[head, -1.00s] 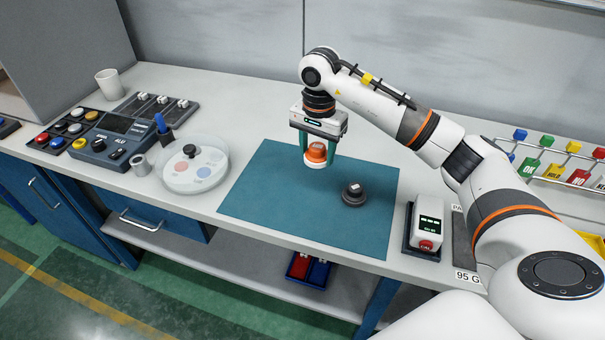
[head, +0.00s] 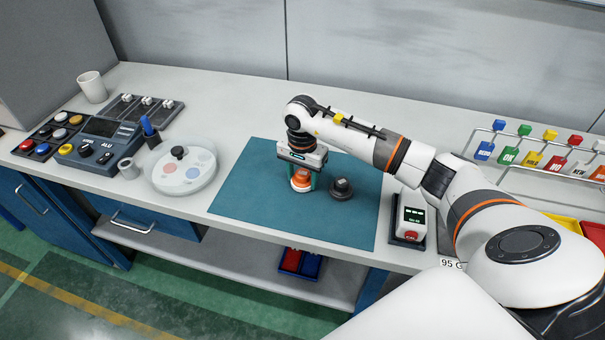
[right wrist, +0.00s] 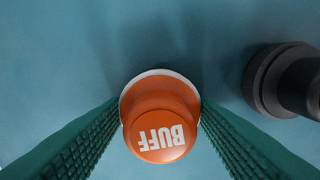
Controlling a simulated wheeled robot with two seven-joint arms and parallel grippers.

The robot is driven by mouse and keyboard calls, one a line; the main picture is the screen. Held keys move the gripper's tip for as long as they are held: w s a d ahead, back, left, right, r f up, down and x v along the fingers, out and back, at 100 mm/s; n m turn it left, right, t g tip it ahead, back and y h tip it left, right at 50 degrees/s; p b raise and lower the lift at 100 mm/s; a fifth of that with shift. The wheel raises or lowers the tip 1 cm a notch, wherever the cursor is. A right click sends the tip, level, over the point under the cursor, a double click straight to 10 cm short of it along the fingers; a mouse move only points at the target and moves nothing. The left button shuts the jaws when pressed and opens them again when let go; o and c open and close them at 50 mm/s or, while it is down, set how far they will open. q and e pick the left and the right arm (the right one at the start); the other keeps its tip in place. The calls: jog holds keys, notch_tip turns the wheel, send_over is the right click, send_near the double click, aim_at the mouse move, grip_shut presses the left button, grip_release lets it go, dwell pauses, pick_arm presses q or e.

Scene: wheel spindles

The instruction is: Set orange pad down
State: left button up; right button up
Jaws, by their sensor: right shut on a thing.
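The orange pad (head: 301,182) has an orange knob top on a white disc. In the right wrist view the pad (right wrist: 162,125) reads "BUFF" on its knob. My right gripper (head: 300,178) points down and is shut on the pad, one green finger on each side. The pad is low over the teal mat (head: 250,200); I cannot tell for sure whether its white underside touches the mat. My left gripper is not in view.
A dark grey spindle piece (head: 341,189) stands on the mat just right of the pad, also in the right wrist view (right wrist: 285,80). A round white tray (head: 184,185) is left of the mat, a white device (head: 410,222) right. The mat's front left is clear.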

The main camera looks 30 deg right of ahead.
aim_at(302, 173)
jog(key=shift+f, duration=0.15)
jog(key=o, duration=0.9)
jog(key=shift+c, duration=0.2)
pick_arm(q)
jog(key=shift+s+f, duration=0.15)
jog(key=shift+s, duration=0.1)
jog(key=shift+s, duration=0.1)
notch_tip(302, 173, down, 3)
jog(key=b, duration=0.3)
pick_arm(e)
notch_tip(302, 173, up, 12)
jog(key=shift+r, duration=0.15)
